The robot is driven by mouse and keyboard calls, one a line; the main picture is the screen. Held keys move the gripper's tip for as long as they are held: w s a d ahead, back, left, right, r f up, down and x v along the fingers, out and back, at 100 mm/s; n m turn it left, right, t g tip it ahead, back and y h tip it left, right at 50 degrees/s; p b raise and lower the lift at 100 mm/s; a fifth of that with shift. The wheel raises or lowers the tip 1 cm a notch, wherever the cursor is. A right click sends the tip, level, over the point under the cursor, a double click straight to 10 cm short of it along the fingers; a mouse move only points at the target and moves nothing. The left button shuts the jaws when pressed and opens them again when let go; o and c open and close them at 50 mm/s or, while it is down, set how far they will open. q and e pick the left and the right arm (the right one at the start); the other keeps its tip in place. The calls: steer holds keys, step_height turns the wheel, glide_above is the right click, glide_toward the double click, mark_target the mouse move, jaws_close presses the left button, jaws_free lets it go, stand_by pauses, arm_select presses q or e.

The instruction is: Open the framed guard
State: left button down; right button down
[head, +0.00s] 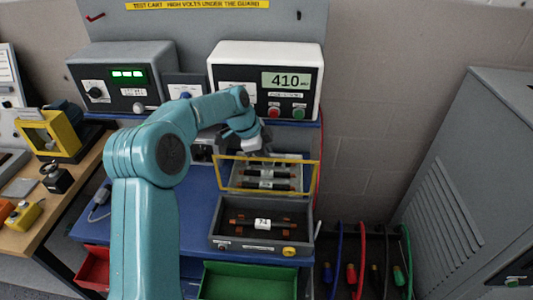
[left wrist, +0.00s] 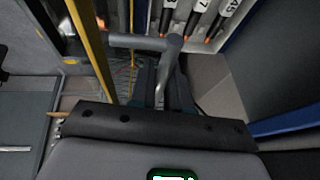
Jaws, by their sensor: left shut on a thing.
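The framed guard has a yellow frame (head: 229,189) around a clear pane. It stands raised at the back edge of a grey box (head: 216,232), whose front half is uncovered. My left gripper (head: 256,146) is at the top edge of the frame and shut on the guard, seemingly by its grey handle. In the left wrist view, a yellow frame bar (left wrist: 92,45) runs beside the gripper (left wrist: 168,85), and a grey bar (left wrist: 140,41) crosses between its fingers. My right gripper is not in view.
A dark fuse-like part labelled 24 (head: 262,224) lies in the box. A meter reading 410 (head: 285,80) and a grey unit with green lights (head: 127,74) stand behind. Red (head: 94,268) and green (head: 248,282) bins sit in front. Coloured cables hang at right.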

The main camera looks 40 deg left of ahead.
arm_select(q)
steer(key=shift+s, duration=0.1)
steer(key=c, duration=1.2)
jaws_free()
steer(key=shift+o, duration=0.2)
steer(key=shift+r, duration=0.1)
steer(key=v, duration=1.6)
steer(key=shift+b, duration=0.35)
steer(key=shift+s, duration=0.15)
